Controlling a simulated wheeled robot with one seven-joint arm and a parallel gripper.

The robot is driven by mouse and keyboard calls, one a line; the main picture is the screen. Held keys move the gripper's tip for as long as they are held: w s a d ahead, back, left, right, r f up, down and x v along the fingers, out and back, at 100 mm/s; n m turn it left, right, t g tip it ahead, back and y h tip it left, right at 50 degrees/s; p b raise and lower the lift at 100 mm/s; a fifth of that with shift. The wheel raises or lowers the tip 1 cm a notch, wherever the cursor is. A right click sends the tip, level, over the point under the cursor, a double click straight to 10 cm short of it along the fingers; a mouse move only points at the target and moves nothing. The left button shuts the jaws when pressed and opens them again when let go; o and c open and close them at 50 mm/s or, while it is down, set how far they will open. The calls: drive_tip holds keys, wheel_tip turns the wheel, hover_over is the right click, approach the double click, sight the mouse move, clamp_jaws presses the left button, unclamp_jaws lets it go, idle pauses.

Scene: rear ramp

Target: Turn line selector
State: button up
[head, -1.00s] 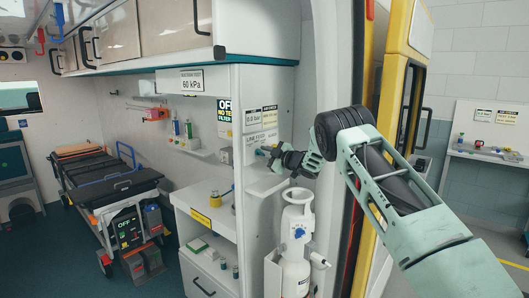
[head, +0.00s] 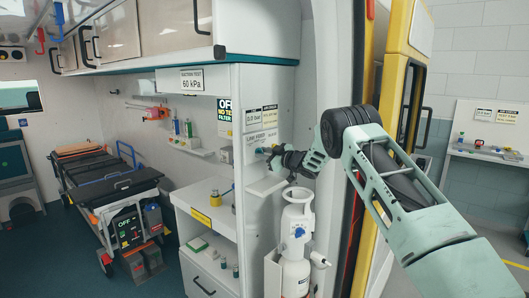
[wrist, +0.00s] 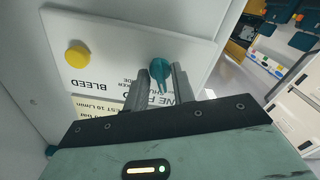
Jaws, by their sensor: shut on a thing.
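The line selector is a small teal knob (wrist: 160,74) on a white panel (wrist: 115,40), which appears upside down in the wrist view. Lettering beside the knob is partly readable as "LINE F…" and is partly covered by the fingers. My gripper (wrist: 161,70) has its two grey fingers on either side of the knob and is shut on it. In the head view my gripper (head: 272,152) is at the labelled cabinet side wall, above a small white shelf (head: 266,184). The knob is mostly hidden there.
A yellow button (wrist: 77,54) marked "BLEED" sits beside the knob on the same panel. A white cylinder (head: 296,262) stands below my gripper. The yellow door frame (head: 397,50) is close to my arm. A stretcher (head: 105,180) stands at the left.

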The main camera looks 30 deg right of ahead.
drive_tip(key=m+p, duration=0.1)
drive_tip(key=m, duration=0.3)
drive_tip(key=shift+d+r+m, duration=0.1)
drive_tip(key=shift+r+m, duration=0.05)
drive_tip(key=shift+m, duration=0.25)
idle(0.4)
drive_tip(key=o, duration=0.6)
drive_tip(key=shift+s, duration=0.1)
drive_tip(key=b+v, duration=0.6)
drive_tip(key=v, duration=1.1)
drive_tip(key=shift+s, duration=0.1)
